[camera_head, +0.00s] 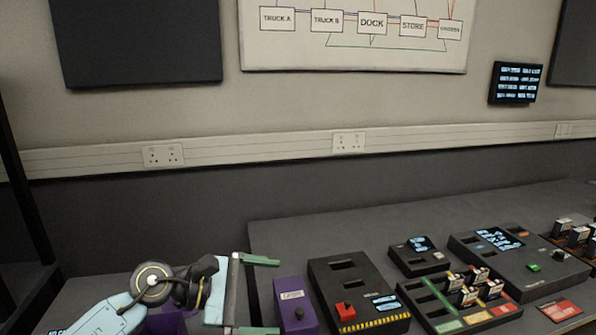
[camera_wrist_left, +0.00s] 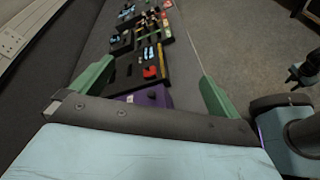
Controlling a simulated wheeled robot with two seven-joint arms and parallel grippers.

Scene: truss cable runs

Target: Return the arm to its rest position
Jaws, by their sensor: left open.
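My left gripper (camera_head: 262,296) is at the lower left in the head view, with its two green fingers spread wide apart. It is open, and nothing shows between the fingers. A purple box (camera_head: 291,297) with a label stands just to the right of the fingertips. In the left wrist view my left gripper (camera_wrist_left: 152,88) also shows open, with the purple box beyond its crossbar. My right gripper is not in the head view.
A black unit with a red block (camera_head: 345,309) stands right of the purple box. A tray of coloured slots (camera_head: 440,311), a small display unit (camera_head: 418,262) and a larger console (camera_head: 520,270) lie further right. The table behind them is clear.

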